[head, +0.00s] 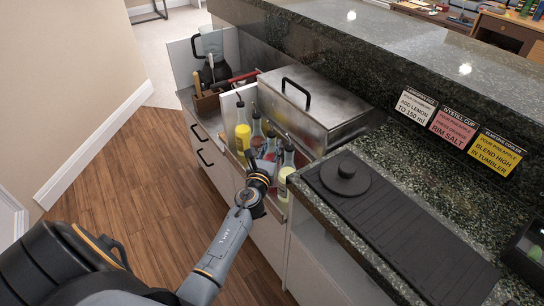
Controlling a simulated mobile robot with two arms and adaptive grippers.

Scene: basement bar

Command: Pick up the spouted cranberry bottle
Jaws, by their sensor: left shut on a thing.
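Several spouted bottles stand in a rail along the counter front. The spouted cranberry bottle (267,157), reddish, is among them, partly hidden behind my left gripper. My left gripper (261,172) reaches in from below and is shut on it at the front of the rail. The fingertips are small and partly hidden by the wrist, so the exact contact does not show. I cannot tell whether the bottle is lifted. My right gripper is not in view.
A steel lidded box (312,108) is behind. A black mat (400,235) lies on the granite counter at right. The wooden floor (120,165) at left is clear.

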